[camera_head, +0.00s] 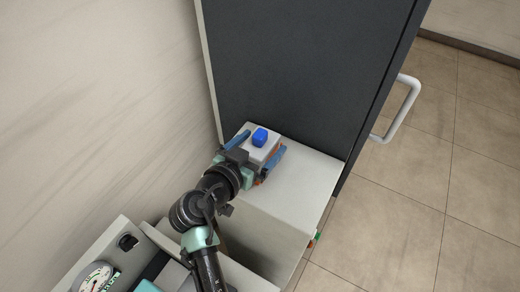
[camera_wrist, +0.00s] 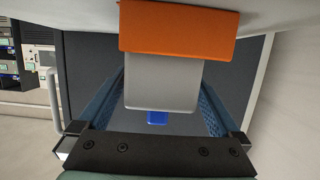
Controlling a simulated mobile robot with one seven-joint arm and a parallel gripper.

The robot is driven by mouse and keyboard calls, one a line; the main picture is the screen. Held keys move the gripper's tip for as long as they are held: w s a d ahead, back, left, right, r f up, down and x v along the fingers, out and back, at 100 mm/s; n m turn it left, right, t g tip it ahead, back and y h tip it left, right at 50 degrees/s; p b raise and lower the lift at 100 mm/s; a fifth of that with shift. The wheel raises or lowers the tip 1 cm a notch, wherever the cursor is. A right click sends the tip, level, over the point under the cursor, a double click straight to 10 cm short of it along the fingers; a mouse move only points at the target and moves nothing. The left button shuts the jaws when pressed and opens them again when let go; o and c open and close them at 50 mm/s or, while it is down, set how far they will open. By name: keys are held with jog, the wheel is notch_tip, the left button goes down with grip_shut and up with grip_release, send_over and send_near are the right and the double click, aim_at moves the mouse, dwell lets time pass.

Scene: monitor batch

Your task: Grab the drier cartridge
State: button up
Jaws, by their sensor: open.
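The drier cartridge looks to be the pale block (camera_head: 260,152) with a blue cap (camera_head: 260,137) on top, standing on the white cabinet. In the wrist view its grey body (camera_wrist: 162,82), blue cap (camera_wrist: 157,118) and an orange part (camera_wrist: 180,30) show, the orange against the pale surface. My gripper (camera_head: 265,142) is open, its two blue fingers on opposite sides of the block. In the wrist view the block lies between the fingers of my gripper (camera_wrist: 162,90), with gaps visible beside the grey body. Part of the block's base is hidden by my gripper in the head view.
The white cabinet top (camera_head: 310,178) is bare to the right of the block. A dark door (camera_head: 300,70) with a white handle (camera_head: 402,108) rises close behind it. A pale wall (camera_head: 100,100) is at the left. A round gauge (camera_head: 95,278) is at the lower left.

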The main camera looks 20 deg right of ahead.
jog(key=shift+c, duration=0.3)
jog(key=c, duration=1.5)
jog(key=shift+o, duration=0.2)
jog(key=shift+r, duration=0.15)
